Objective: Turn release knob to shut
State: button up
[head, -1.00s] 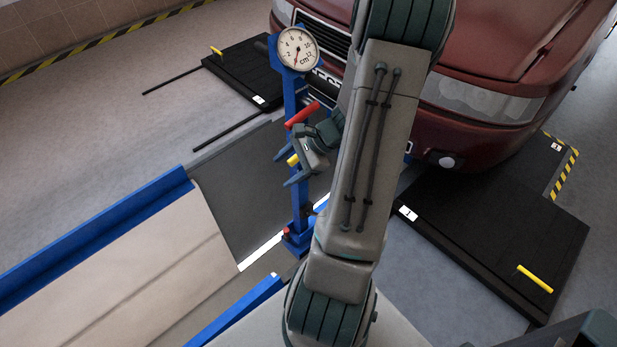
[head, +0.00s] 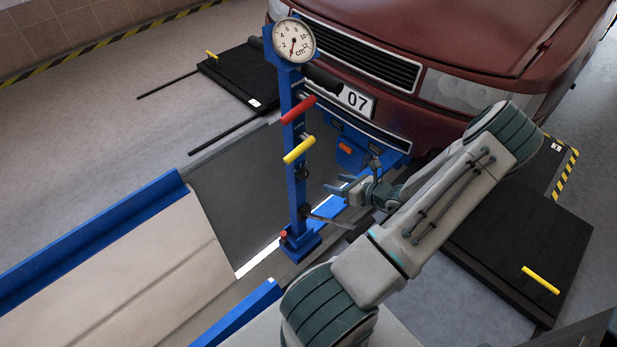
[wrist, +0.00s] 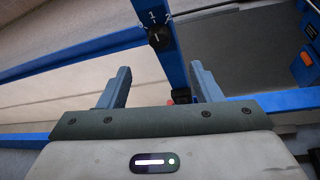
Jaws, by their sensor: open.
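The blue jack post (head: 294,130) stands upright in the head view. Low on it is a small red knob (head: 283,235), also seen in the wrist view (wrist: 181,95) between the fingers. Higher up is a black dial (wrist: 158,38) with marks including 1 and 2 and a pale pointer line; in the head view it is small and dark (head: 302,172). No label tells which is the release knob. My gripper (head: 342,187) is open and empty, to the right of the post and apart from it; its fingers also show in the wrist view (wrist: 160,82).
A red handle (head: 298,110) and a yellow handle (head: 299,150) stick out from the post, under a round gauge (head: 294,41). A dark rod slants out near its foot. The red vehicle (head: 450,45) is behind. Blue rails (head: 90,240) lie left.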

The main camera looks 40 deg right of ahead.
aim_at(306, 175)
jog(key=b+x, duration=0.1)
jog(key=x, duration=1.1)
jog(key=shift+w, duration=0.15)
jog(key=c, duration=1)
